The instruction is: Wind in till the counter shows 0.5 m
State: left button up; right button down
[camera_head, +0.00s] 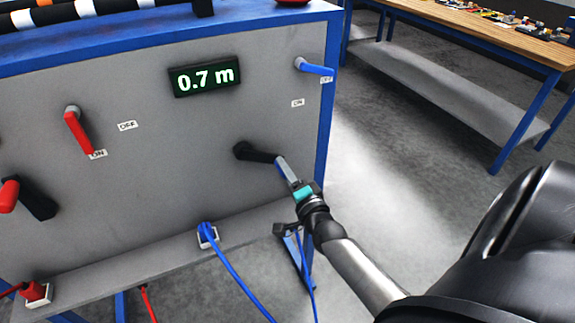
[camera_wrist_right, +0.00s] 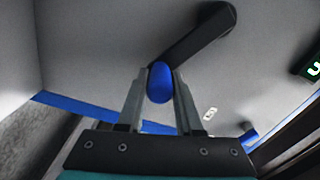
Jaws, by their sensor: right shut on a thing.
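The counter (camera_head: 205,79) on the grey panel reads 0.7 m in green-white digits. Below it on the right is a black crank (camera_head: 256,153); its arm (camera_wrist_right: 197,38) also shows in the right wrist view. My right gripper (camera_head: 284,166) is shut on the crank's blue knob (camera_wrist_right: 160,84), which sits between both fingers. In the head view the gripper hides most of the knob. The crank arm points right and slightly down from its hub. My left gripper is out of view.
A red-knobbed crank (camera_head: 38,203) is at the panel's left. A red lever (camera_head: 76,130) points down towards ON; a blue lever (camera_head: 316,68) points right towards OFF. A blue hose (camera_head: 240,277) leaves an outlet below. A bench (camera_head: 480,35) stands behind right, with clear floor between.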

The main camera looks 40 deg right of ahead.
jog(key=w+a+f+m+b, duration=0.2)
jog(key=a+f+m+b, duration=0.3)
jog(key=a+m, duration=0.3)
jog(key=shift+m, duration=2)
jog(key=c, duration=0.6)
grip_release()
jog(key=shift+o, duration=0.2)
jog(key=v, duration=1.5)
jog(key=shift+s, duration=0.2)
